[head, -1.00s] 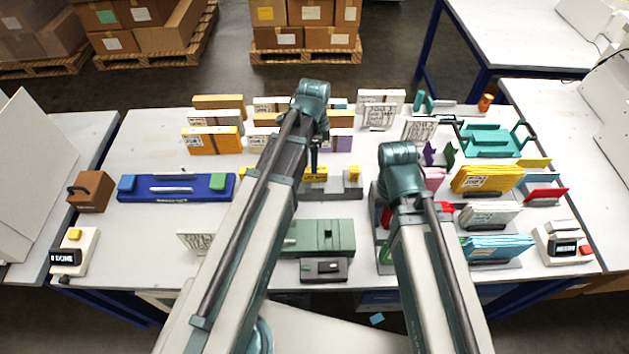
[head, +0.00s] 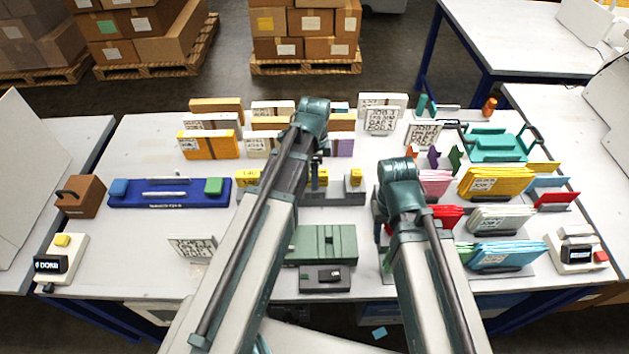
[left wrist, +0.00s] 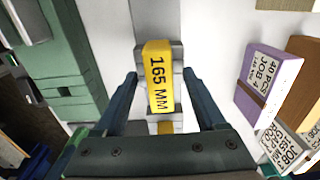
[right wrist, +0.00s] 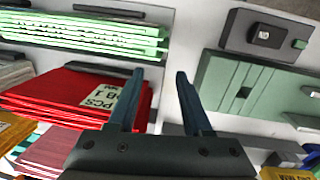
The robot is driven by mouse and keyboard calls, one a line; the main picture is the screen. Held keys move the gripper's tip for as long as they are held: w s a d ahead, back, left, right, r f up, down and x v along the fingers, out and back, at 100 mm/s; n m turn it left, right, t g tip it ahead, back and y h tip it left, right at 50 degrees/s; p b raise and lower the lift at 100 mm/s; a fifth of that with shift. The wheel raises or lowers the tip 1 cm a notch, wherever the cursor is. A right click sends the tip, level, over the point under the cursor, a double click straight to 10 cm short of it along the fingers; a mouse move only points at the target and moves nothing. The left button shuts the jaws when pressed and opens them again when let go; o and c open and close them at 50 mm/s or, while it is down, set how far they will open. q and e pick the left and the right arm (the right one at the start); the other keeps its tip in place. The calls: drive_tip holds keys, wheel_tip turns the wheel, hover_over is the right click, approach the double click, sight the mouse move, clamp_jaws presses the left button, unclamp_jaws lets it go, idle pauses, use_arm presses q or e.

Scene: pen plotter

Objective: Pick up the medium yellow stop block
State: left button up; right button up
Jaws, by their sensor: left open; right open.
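A yellow block marked "165 MM" (left wrist: 158,75) sits on a grey holder in the left wrist view. My left gripper (left wrist: 157,84) is open, with one finger on each side of this block and visible gaps between. In the head view, yellow blocks show on the grey holder (head: 335,198): one at the left of my arm (head: 247,178), one partly behind my left gripper (head: 320,177), and one at the right (head: 356,177). My left arm hides part of this row. My right gripper (right wrist: 160,74) is open and empty, near red folders (right wrist: 75,97).
A green block-like fixture (head: 325,243) and a small grey device (head: 325,279) stand at the front. A purple box (left wrist: 270,83) stands beside the holder. A blue tray (head: 170,194) lies left. Folder racks with yellow folders (head: 496,182) fill the right side.

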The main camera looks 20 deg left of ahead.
use_arm(q)
clamp_jaws()
drive_tip(key=shift+r, duration=0.2)
use_arm(e)
drive_tip(key=shift+r, duration=0.15)
